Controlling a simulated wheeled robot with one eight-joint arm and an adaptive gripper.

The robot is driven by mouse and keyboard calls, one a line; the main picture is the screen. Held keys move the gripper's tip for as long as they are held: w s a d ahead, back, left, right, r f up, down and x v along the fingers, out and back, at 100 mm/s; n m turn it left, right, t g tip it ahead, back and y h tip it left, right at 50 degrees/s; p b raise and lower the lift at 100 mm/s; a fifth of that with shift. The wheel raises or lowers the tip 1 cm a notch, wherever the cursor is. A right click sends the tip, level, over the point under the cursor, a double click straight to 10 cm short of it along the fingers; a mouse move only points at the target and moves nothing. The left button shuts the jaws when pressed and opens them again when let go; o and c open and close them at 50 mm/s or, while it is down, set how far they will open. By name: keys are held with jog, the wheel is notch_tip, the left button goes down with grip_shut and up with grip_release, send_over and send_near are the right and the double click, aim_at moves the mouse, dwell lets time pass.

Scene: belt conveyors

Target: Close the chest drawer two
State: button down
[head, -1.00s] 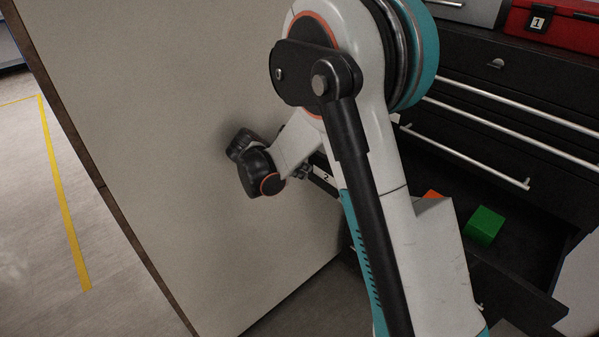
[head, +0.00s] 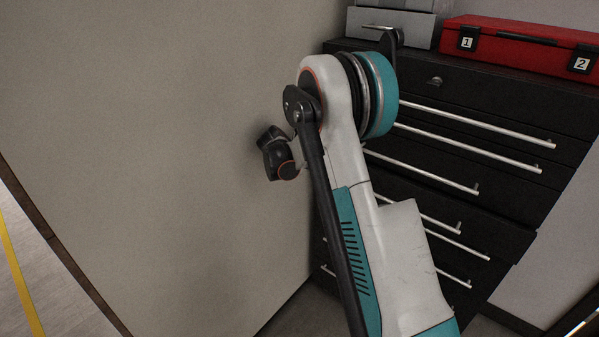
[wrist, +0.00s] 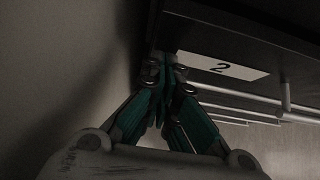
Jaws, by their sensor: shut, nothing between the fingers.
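The black chest (head: 520,85) stands at the right in the head view. Drawer two (head: 497,225) is in its lower half and seems to stick out slightly at its right corner; its inside does not show. In the wrist view, the dark drawer front (wrist: 285,52) bears a white label reading 2. My gripper (wrist: 168,62) is shut and empty, its fingertips close to the front beside the label. I cannot tell whether they touch it. In the head view my arm hides the fingers and the drawer's left part.
A beige wall panel (head: 160,110) stands close on the left of my wrist. Silver bar handles (head: 480,135) project from the chest's other drawers. A red case (head: 520,45) and a grey box (head: 415,28) sit on top. A yellow floor line (head: 18,275) runs at the lower left.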

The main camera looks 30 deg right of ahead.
jog(key=d, duration=0.1)
jog(key=w+d, duration=0.1)
jog(key=shift+d, duration=0.35)
jog(key=shift+r, duration=0.1)
